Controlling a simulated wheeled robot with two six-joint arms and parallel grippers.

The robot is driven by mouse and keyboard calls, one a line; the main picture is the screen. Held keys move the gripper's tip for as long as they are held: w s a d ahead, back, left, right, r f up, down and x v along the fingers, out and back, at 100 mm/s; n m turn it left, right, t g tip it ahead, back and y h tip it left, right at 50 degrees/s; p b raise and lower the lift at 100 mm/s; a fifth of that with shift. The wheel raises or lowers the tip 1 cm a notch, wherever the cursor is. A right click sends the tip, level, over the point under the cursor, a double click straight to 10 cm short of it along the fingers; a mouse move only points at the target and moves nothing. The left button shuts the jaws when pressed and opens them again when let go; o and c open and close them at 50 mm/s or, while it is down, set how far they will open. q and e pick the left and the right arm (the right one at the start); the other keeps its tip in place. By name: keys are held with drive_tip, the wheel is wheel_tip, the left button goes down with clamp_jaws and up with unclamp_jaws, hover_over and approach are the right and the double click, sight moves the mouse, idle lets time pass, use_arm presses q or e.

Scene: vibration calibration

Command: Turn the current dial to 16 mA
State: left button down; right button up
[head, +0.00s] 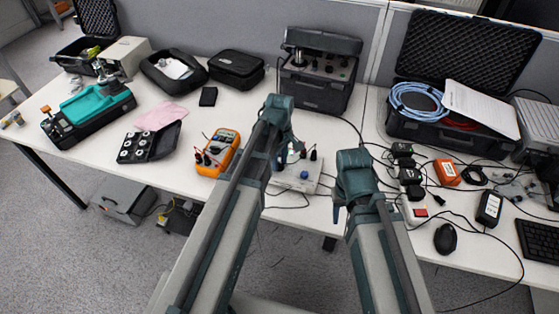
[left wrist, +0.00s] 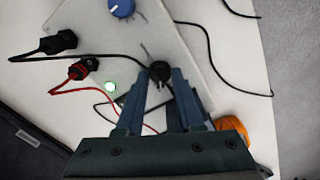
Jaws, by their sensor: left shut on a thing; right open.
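A white control box (head: 298,184) stands at the middle of the table's front, partly hidden behind my left arm. No dial scale or mA reading is legible. In the head view my left gripper (head: 291,147) is over the box. My right gripper (head: 337,210) is open and empty, right of the box.
An orange multimeter (head: 218,152) stands left of the box. Black and red plugs (left wrist: 82,69) with cables stick out of the panel. A black case (head: 316,85) stands behind. Chargers, cables and a mouse (head: 445,238) crowd the right.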

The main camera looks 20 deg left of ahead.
use_arm(q)
drive_tip(key=m, duration=0.5)
drive_tip(key=shift+m, duration=0.3)
drive_tip(key=m, duration=1)
drive_tip(key=shift+m, duration=2.7)
drive_tip(key=c, duration=0.5)
unclamp_jaws()
use_arm(e)
drive_tip(key=shift+r, duration=0.1)
